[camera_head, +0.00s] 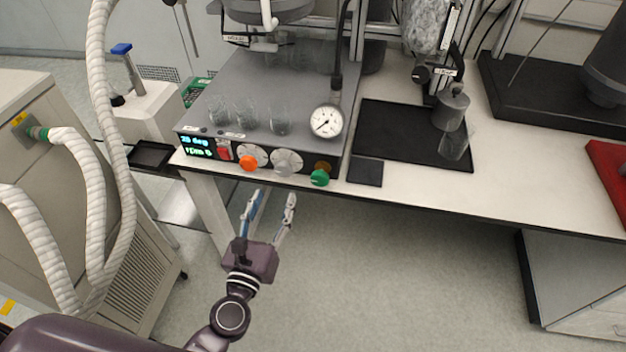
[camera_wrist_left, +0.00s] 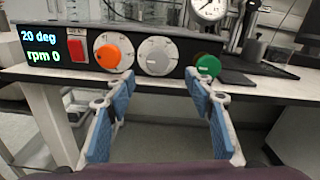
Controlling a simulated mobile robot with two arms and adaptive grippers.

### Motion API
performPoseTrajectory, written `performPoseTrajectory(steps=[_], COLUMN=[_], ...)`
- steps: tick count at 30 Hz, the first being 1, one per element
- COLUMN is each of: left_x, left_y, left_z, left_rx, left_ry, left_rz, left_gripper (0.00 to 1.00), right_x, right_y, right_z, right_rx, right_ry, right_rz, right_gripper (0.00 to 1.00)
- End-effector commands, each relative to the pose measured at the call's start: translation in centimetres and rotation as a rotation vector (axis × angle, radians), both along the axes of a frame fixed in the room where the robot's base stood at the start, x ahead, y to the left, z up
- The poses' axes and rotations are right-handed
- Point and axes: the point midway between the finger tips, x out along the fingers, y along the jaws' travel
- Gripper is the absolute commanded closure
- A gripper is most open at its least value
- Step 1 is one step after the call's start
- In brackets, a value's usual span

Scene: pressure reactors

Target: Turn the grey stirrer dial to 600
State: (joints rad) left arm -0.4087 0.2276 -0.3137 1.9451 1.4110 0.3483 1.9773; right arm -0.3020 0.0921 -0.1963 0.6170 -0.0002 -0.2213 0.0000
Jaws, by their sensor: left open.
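The grey stirrer dial (camera_head: 284,168) is on the front panel of the dark reactor base (camera_head: 262,108), between an orange dial (camera_head: 249,163) and a green knob (camera_head: 320,177). In the left wrist view the grey dial (camera_wrist_left: 157,56) sits on a pale round scale, ahead of and above the gap between my fingers. The display (camera_wrist_left: 41,47) reads "20 deg" and "rpm 0". My left gripper (camera_head: 273,196) is open and empty, below and in front of the panel, apart from the dial. Its blue-padded fingers also show in the left wrist view (camera_wrist_left: 160,85). My right gripper is not in view.
A red switch (camera_wrist_left: 76,47) is left of the orange dial. Glass beakers (camera_head: 246,114) and a pressure gauge (camera_head: 326,121) are on the reactor base. A black mat (camera_head: 400,131) lies to the right. The floor before the bench is clear.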

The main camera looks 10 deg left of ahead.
Motion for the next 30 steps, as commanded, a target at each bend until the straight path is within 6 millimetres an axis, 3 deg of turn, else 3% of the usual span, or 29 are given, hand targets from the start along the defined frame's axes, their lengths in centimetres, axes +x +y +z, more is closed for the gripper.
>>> performPoseTrajectory(steps=[7,15,26,30], left_x=[3.4,6.9,7.6,7.6], left_y=[-0.1,-0.3,-0.3,-0.3], left_z=[0.4,0.2,0.0,0.0], left_rx=[-0.004,-0.001,-0.001,0.000], left_ry=[-0.003,-0.001,0.000,0.000], left_rz=[0.001,0.000,-0.001,0.000], left_gripper=[0.51,0.51,0.51,0.64], right_x=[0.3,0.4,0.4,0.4], right_y=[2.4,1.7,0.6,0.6], right_z=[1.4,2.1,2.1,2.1], right_rx=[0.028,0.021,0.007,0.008], right_ry=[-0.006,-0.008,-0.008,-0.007], right_rz=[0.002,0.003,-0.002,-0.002], right_gripper=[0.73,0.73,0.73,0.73])
